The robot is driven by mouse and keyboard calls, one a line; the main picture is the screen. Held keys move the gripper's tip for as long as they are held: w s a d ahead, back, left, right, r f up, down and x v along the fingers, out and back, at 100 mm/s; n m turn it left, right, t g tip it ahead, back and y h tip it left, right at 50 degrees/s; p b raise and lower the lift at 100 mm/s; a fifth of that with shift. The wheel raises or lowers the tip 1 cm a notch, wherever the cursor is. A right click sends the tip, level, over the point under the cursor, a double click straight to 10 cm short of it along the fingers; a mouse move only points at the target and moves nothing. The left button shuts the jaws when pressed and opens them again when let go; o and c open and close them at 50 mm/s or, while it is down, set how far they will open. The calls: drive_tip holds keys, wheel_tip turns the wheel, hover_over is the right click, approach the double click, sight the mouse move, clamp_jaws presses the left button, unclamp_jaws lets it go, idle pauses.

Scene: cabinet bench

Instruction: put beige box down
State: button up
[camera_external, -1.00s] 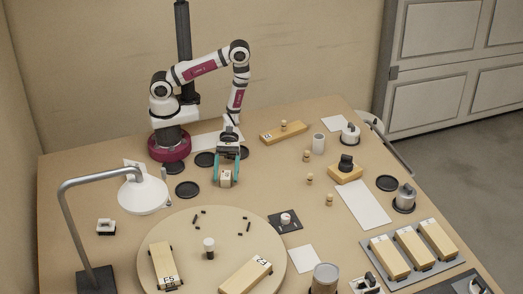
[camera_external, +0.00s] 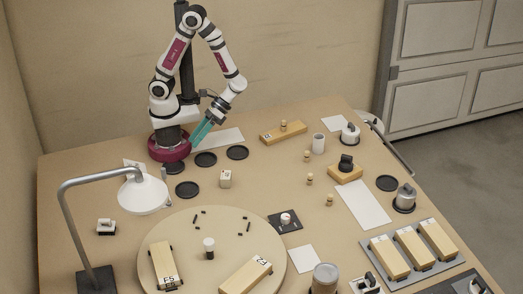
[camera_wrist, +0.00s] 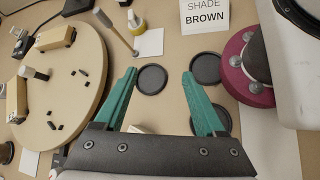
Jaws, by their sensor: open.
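The beige box (camera_external: 225,179) stands on the bare table, just behind the round board and apart from my gripper. My gripper (camera_external: 194,141) is raised up and back near my base, tilted, with teal fingers. In the wrist view my gripper (camera_wrist: 165,75) has its two teal fingers spread wide with nothing between them. A small pale piece of what may be the box (camera_wrist: 138,128) shows at the gripper's lower edge there, mostly hidden.
Black discs (camera_external: 187,189) lie near the box. A round board (camera_external: 222,222) with labelled blocks is in front. A lamp (camera_external: 143,195) stands at left. A wooden block (camera_external: 283,132) and small pegs stand to the right.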

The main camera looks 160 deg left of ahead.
drive_tip(key=s+d+r+m+g+y, duration=0.1)
drive_tip(key=r+m+y, duration=0.3)
drive_tip(key=m, duration=0.6)
drive_tip(key=s+d+r+m+g+y, duration=0.2)
drive_tip(key=m+y, duration=0.5)
drive_tip(key=m, duration=0.4)
drive_tip(key=shift+s+d+r+m, duration=0.3)
drive_tip(key=shift+s+d+r, duration=0.25)
drive_tip(key=shift+s+r, duration=0.5)
drive_tip(key=shift+w+r, duration=0.15)
drive_tip(key=shift+w, duration=0.05)
